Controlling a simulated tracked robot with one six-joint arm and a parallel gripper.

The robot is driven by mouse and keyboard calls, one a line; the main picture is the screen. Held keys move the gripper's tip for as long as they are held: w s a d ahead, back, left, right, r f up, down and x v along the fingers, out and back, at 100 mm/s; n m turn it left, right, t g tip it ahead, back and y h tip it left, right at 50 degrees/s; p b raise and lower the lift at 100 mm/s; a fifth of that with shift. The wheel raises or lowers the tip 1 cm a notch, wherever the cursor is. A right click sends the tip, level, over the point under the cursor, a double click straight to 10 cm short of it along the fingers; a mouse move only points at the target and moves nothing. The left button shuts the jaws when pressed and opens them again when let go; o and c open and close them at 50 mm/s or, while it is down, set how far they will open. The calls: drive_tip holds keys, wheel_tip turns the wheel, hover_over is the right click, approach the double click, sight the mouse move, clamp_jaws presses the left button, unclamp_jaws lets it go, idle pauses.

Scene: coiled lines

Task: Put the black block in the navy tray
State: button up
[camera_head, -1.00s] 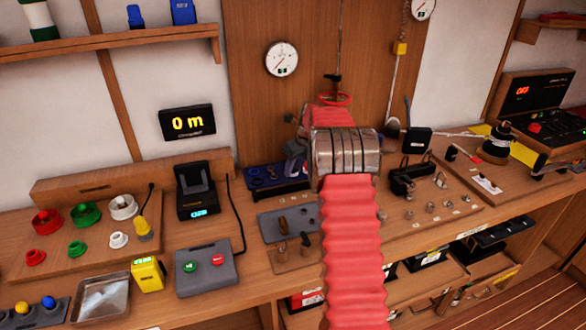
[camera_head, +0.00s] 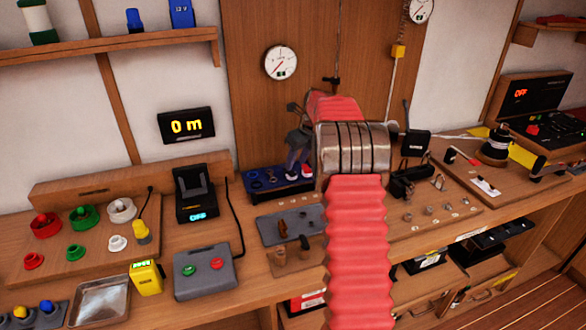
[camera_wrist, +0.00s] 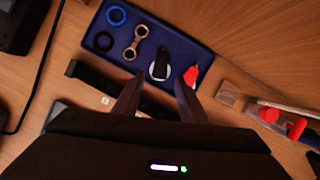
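The navy tray (camera_wrist: 203,47) lies on the bench ahead of my gripper (camera_wrist: 158,78) in the wrist view, and it shows in the head view (camera_head: 262,184). In it a black piece with a white round part, which looks like the black block (camera_wrist: 162,60), lies between a metal shackle and a red piece. My gripper's fingers are spread, with a clear gap between them, and the black block shows beyond their tips. I see nothing held. In the head view my gripper (camera_head: 296,160) is over the tray's right part, and my arm hides some of the bench.
The tray also holds a blue ring (camera_wrist: 117,16) and a black ring (camera_wrist: 103,41). A long dark strip (camera_wrist: 88,76) lies beside the tray. A grey mat (camera_head: 270,230) with small parts is in front. A black device (camera_head: 195,192) stands left, and a wooden wall rises behind.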

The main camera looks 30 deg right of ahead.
drive_tip(key=v, duration=0.6)
drive_tip(key=shift+s, duration=0.1)
drive_tip(key=shift+r, duration=0.1)
idle(0.5)
drive_tip(key=s+a+r+n, duration=0.6)
drive_tip(key=s+a+n, duration=0.15)
drive_tip(key=a, duration=0.35)
drive_tip(key=s+a+r+n, duration=0.5)
drive_tip(key=s+a+n, duration=0.3)
drive_tip(key=a, duration=0.4)
drive_tip(key=s+a+f+n, duration=0.2)
drive_tip(key=s+a+n, duration=0.2)
drive_tip(key=s+n, duration=0.2)
drive_tip(key=s+a+f+n+t, duration=0.1)
drive_tip(key=s+a+f+n, duration=0.1)
drive_tip(key=s+a+n, duration=0.2)
drive_tip(key=s+a+f+n, duration=0.2)
drive_tip(key=s+a+n, duration=0.2)
drive_tip(key=s+n, duration=0.5)
drive_tip(key=shift+s+a, duration=0.3)
drive_tip(key=shift+s, duration=1.1)
